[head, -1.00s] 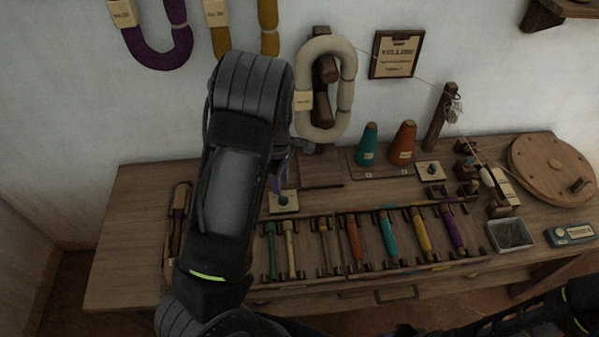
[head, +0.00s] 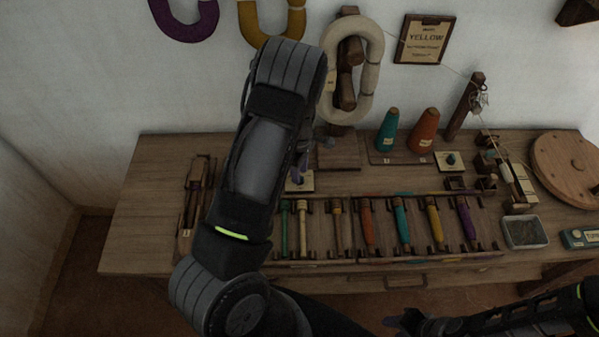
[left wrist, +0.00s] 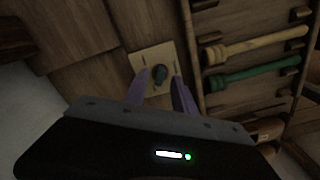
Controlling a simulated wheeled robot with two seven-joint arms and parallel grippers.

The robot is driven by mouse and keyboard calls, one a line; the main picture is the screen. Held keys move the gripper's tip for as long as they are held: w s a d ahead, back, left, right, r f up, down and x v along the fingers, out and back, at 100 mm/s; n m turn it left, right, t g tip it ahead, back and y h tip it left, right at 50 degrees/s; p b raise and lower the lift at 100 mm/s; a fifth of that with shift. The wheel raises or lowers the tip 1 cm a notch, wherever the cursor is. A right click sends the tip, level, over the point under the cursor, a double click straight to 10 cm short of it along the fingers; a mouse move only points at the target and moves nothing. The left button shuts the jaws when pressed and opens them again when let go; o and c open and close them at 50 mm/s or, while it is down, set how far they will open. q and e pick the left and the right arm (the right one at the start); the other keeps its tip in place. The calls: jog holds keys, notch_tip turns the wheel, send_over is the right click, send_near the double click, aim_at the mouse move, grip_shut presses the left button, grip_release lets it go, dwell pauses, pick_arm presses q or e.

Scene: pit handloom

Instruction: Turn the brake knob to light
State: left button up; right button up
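A small dark knob on a square cream plate (head: 299,182) sits on the bench just behind the bobbin rack. In the left wrist view the knob (left wrist: 160,74) stands on its plate (left wrist: 147,58) between my purple fingertips. My left gripper (head: 301,164) is open over it; I cannot tell whether the fingers touch the knob. A second dark knob on a cream plate (head: 451,161) is farther right, by the cones. Labels on both plates are unreadable, so I cannot tell which is the brake. My right gripper (head: 397,322) shows only partly at the bottom edge.
A rack (head: 345,259) of several bobbins lies in front of the left knob. A teal cone (head: 387,131) and an orange cone (head: 424,131) stand behind. A round wooden wheel (head: 570,168) and a metal tray (head: 525,232) are at right. The bench's left end (head: 150,210) is mostly clear.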

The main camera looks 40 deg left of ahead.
pick_arm(q)
jog(key=shift+f, duration=0.75)
grip_shut()
